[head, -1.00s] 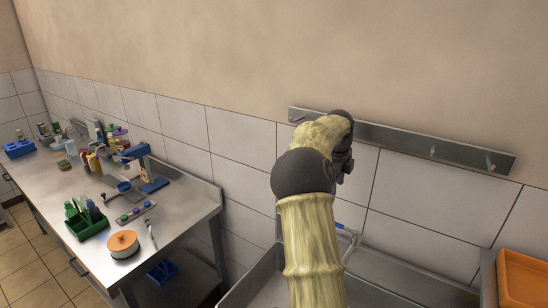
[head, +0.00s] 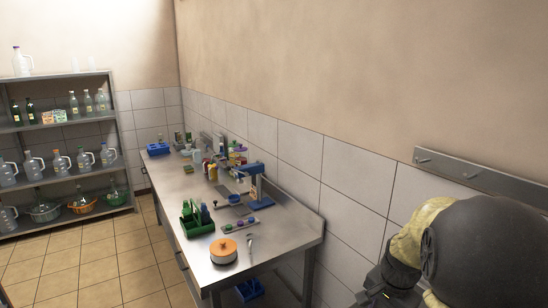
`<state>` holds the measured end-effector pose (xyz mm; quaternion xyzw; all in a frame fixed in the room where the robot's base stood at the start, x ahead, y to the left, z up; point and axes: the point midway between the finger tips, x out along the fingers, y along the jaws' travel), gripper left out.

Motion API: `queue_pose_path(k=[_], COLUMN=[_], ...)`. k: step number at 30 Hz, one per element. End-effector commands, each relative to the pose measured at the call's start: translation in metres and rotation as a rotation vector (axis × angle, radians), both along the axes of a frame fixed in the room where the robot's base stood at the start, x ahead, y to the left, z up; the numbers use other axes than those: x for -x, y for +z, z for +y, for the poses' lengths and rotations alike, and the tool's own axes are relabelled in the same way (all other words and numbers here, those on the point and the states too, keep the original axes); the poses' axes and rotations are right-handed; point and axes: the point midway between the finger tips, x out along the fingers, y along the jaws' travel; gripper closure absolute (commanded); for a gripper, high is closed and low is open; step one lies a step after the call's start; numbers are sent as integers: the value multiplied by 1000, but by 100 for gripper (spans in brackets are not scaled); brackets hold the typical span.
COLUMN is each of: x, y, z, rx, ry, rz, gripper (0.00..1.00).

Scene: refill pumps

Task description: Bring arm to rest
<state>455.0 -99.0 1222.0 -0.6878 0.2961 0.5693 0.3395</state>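My arm, in a pale yellow sleeve with dark joints, shows at the lower right of the head view, close to the camera. Its large dark joint covers part of the wall there. My gripper (head: 376,297) is only partly visible, a dark shape at the bottom edge below the yellow sleeve. Its fingers are not clear, so I cannot tell whether it is open or holds anything.
A steel table (head: 192,258) along the wall holds a green caddy (head: 197,222), an orange-lidded pot (head: 223,251), a blue stand (head: 258,184) and several bottles. Shelves (head: 62,126) with jugs stand at the far left. A hook rail (head: 480,178) is on the wall. Tiled floor (head: 110,262) is clear.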

Motion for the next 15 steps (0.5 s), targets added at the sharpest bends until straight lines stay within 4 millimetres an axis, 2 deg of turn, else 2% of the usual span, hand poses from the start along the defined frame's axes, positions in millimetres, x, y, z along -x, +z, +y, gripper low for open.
queue_pose_path(k=[1, 6, 10, 15], x=[16, 68, 98, 109], y=[-8, -29, -39, -42], z=[20, 71, 93, 100], rx=[17, 99, 152, 174], ry=[132, 586, 832, 928], rz=[-4, -23, -36, -42], gripper=[59, 59, 59, 59])
